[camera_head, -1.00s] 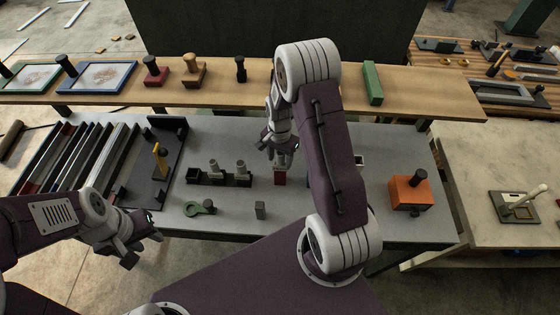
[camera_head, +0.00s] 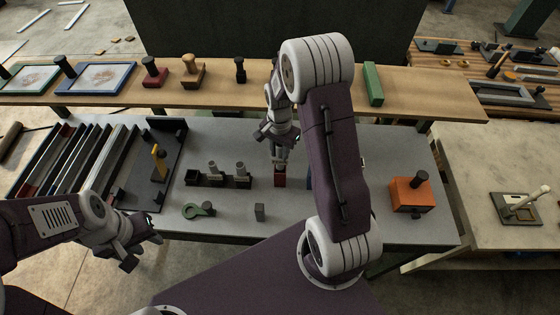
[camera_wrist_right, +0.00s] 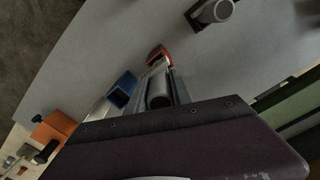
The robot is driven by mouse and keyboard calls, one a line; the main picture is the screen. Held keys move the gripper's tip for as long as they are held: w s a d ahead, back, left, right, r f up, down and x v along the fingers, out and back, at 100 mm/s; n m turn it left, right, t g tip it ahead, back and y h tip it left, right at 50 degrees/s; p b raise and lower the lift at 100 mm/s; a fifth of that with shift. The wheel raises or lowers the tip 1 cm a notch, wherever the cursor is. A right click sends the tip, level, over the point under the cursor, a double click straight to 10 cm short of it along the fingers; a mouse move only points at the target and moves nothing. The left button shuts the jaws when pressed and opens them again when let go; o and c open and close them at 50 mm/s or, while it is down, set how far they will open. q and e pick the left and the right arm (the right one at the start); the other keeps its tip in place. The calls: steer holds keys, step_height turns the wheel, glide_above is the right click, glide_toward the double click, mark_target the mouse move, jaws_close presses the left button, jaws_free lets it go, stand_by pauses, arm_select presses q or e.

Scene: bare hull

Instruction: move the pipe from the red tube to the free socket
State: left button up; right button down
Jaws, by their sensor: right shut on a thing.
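The red tube (camera_head: 280,181) stands on the grey table, right of a row of black sockets. My right gripper (camera_head: 281,160) is just above it, pointing down. In the right wrist view its fingers are shut on a grey pipe (camera_wrist_right: 159,92), and the red tube (camera_wrist_right: 157,54) shows just beyond it. I cannot tell whether the pipe's lower end is still inside the tube. The free socket (camera_head: 193,175) is the left end of the row. Two other sockets hold grey pipes (camera_head: 213,167) and (camera_head: 240,168). My left gripper (camera_head: 142,251) is open and empty at the table's front left.
A blue tube (camera_wrist_right: 123,88) stands near the red one. A green ring tool (camera_head: 197,210) and a small grey block (camera_head: 260,211) lie in front of the sockets. An orange box (camera_head: 409,194) is at the right, a black fixture (camera_head: 150,185) at the left.

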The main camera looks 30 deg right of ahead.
step_height(320, 180, up, 5)
steer(key=shift+r, duration=0.1)
